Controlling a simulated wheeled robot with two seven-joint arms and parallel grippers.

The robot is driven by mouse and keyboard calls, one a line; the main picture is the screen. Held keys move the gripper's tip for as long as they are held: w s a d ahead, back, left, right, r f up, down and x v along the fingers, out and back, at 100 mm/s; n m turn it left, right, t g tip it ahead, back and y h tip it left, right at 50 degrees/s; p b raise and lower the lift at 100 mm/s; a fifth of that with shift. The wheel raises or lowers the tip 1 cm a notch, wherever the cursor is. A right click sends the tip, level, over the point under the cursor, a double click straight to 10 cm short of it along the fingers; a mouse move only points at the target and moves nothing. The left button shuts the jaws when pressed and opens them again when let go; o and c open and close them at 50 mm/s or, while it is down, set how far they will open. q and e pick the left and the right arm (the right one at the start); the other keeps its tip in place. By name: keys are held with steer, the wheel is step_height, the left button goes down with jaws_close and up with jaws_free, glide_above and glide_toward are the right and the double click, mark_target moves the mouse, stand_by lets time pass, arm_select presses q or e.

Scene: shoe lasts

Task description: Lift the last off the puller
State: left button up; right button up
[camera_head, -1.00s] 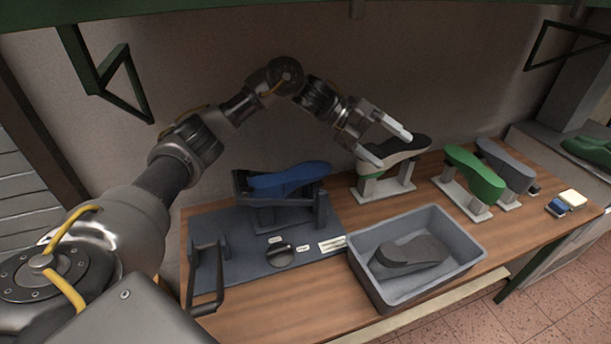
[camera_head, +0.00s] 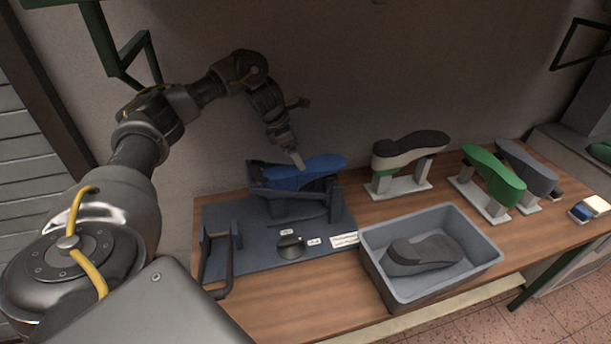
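The blue last (camera_head: 318,167) lies sole up on the dark puller (camera_head: 332,203) at the back of a dark base plate (camera_head: 225,210). My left gripper (camera_head: 297,160) points down at the middle of the blue last, with a pale fingertip at or just above its upper face. I cannot tell whether it touches. The fingers are seen nearly edge-on, so their opening is hidden. My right gripper is not in view.
A black lever handle (camera_head: 217,268) stands at the plate's left front, with a round knob (camera_head: 291,246) nearby. A grey bin (camera_head: 373,269) holds a dark last (camera_head: 425,252). White-and-black (camera_head: 408,150), green (camera_head: 497,173) and grey (camera_head: 527,168) lasts rest on stands to the right.

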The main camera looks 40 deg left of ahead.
mark_target(307, 170)
arm_select(q)
steer(key=x, duration=0.3)
steer(key=shift+f, duration=0.15)
steer(key=shift+w+d+f+p, duration=0.15)
steer(key=shift+d+f+p, duration=0.05)
steer(key=shift+f+p, duration=0.1)
steer(key=p+x, duration=0.2)
steer(key=x, duration=0.1)
steer(key=shift+w+d+f, duration=0.2)
steer(key=shift+w+f, duration=0.1)
steer(key=shift+f, duration=0.3)
steer(key=c, duration=1.5)
steer(key=shift+c, duration=0.2)
steer(key=shift+r, duration=0.1)
